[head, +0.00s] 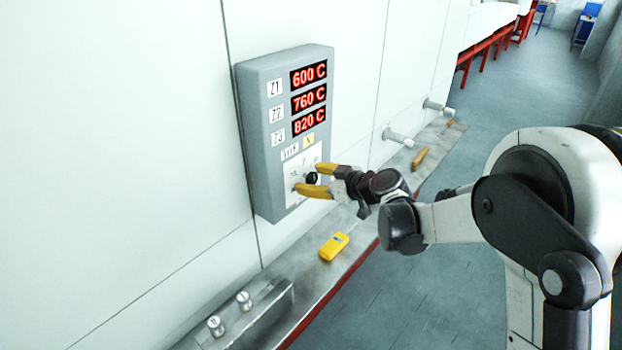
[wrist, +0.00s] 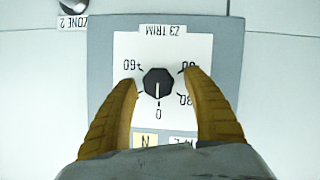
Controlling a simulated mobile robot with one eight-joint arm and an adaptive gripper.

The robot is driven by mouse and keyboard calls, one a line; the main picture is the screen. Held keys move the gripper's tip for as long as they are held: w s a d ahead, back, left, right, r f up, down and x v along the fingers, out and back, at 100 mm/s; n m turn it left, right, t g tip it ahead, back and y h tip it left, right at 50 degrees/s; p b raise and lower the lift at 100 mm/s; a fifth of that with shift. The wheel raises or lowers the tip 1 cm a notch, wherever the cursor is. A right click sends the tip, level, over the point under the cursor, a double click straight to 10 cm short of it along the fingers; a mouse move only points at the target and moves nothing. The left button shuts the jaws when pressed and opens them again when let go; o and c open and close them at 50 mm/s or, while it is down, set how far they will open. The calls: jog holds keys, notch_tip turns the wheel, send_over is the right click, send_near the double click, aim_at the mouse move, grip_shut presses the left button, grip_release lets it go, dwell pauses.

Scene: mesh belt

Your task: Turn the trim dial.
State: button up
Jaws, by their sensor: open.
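The trim dial (head: 312,178) is a small black knob on a white plate low on the grey control box (head: 257,150). In the wrist view the dial (wrist: 158,84) appears upside down under a "Z3 TRIM" label (wrist: 163,29), its white mark pointing at 0. My gripper (head: 307,178) has yellow fingers and is open at the dial. In the wrist view my gripper (wrist: 160,80) has one finger on each side of the dial, with a visible gap on both sides. The fingers cover part of the scale.
The box's red displays (head: 309,98) read 600, 760 and 820 C. Two pipe stubs (head: 398,136) stick out of the wall to the right.

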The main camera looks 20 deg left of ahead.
jog(key=shift+w+a+f, duration=0.1)
jog(key=shift+w+a, duration=0.1)
jog(key=c, duration=1.2)
